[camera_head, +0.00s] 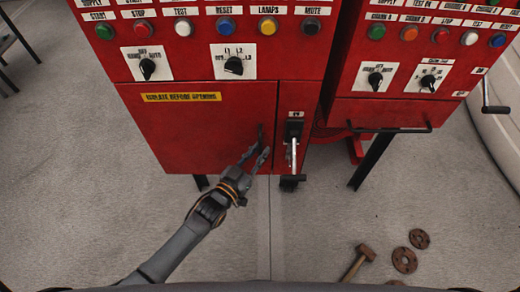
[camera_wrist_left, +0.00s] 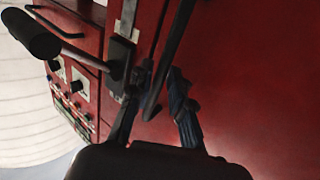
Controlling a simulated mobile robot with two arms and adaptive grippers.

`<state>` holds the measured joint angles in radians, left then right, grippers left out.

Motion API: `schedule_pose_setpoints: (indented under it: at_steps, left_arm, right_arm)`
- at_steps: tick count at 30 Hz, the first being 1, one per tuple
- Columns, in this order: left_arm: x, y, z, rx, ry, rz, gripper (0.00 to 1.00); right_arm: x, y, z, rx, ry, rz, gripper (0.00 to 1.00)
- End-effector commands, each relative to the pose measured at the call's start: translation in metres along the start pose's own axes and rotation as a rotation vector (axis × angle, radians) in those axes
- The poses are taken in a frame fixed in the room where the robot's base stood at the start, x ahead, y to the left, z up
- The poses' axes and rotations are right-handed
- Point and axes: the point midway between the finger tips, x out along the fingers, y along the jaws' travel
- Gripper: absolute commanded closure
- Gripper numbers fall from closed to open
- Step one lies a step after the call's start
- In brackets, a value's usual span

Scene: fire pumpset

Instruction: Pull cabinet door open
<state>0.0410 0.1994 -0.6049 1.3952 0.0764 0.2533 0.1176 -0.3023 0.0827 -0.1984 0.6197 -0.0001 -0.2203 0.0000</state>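The red cabinet door (camera_head: 190,140) is below the left control panel and looks closed. Its black vertical bar handle (camera_head: 260,134) is near the door's right edge. My left gripper (camera_head: 259,153) is at the handle's lower end, with its fingers apart. In the left wrist view, the dark handle bar (camera_wrist_left: 174,45) runs down between the two fingers of my left gripper (camera_wrist_left: 158,82). I see a gap beside the right finger; whether the left finger touches the bar is unclear. My right gripper is not in view.
A lever switch (camera_head: 293,150) with a black grip is just right of the door; its grip (camera_wrist_left: 32,36) shows in the wrist view. A second red panel (camera_head: 415,60) stands to the right. A hammer (camera_head: 358,262) and rusty flanges (camera_head: 404,260) lie on the floor.

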Motion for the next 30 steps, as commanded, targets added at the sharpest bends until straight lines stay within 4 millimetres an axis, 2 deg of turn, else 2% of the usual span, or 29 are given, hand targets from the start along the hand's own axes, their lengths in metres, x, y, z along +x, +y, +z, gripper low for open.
schedule_pose_setpoints:
  at_steps: [4,12,15,30]
  left_arm:
    - [0.008,0.0003,0.0,0.0,0.0,0.001,0.8]
    - [0.0088,0.0002,0.0001,0.0,0.0,0.0,0.8]
    - [0.0087,0.0002,0.0001,0.0,0.0,0.0,1.0]
    - [0.0018,-0.0001,0.0002,0.001,-0.002,0.014,1.0]
  right_arm:
    - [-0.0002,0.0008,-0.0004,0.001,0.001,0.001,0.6]
    - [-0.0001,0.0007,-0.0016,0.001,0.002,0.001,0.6]
    - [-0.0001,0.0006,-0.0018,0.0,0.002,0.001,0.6]
    - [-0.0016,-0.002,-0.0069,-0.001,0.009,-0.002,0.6]
